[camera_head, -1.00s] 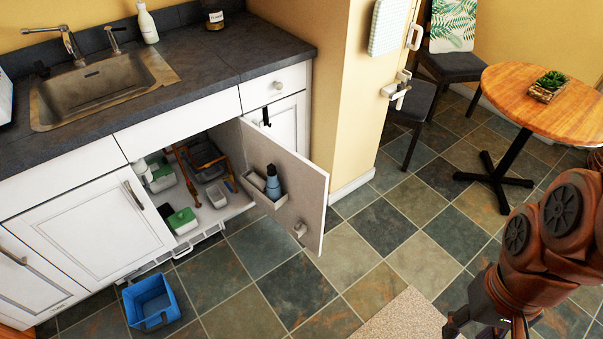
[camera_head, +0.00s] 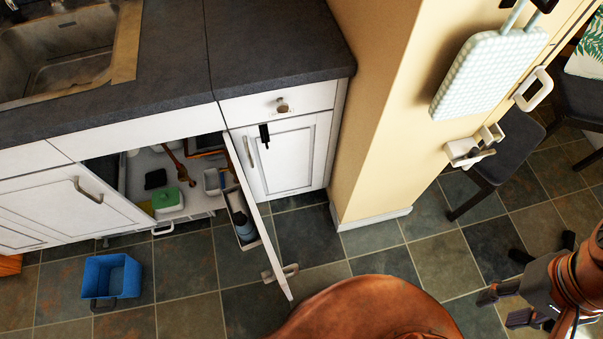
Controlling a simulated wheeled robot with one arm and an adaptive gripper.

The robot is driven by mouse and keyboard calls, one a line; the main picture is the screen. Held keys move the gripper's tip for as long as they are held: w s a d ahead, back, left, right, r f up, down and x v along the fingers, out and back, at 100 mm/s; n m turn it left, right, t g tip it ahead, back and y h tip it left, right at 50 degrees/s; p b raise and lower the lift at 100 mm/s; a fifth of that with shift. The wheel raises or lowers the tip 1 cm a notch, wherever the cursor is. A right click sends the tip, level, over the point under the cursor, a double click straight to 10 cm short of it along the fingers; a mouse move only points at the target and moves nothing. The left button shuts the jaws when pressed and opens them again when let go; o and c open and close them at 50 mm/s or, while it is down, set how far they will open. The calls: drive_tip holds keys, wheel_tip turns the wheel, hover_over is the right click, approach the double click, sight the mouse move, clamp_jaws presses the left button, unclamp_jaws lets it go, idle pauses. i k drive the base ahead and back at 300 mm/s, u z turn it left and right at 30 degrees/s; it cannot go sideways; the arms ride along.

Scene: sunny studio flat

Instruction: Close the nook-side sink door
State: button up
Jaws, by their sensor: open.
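The nook-side sink door (camera_head: 262,232) is the white door on the right of the sink cabinet. It stands open, swung well out over the floor and seen nearly edge-on. Its handle (camera_head: 281,273) is near the free lower end. A small door bin (camera_head: 240,222) with a bottle hangs on its inner face. The other sink door (camera_head: 75,200) is shut. My gripper (camera_head: 504,307) is at the lower right, open and empty, well apart from the door. A brown part of my arm fills the bottom middle, close to the door's free end.
A blue bucket (camera_head: 111,278) stands on the floor left of the open door. Inside the cabinet are a green-topped box (camera_head: 167,199) and other items. A yellow wall end (camera_head: 375,110) and a dark chair (camera_head: 505,145) are on the right. Tiled floor between is clear.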

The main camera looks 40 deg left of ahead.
sight(278, 273)
drive_tip(key=i, duration=0.75)
drive_tip(key=u, duration=1.85)
drive_tip(key=k, duration=1)
drive_tip(key=u, duration=1.85)
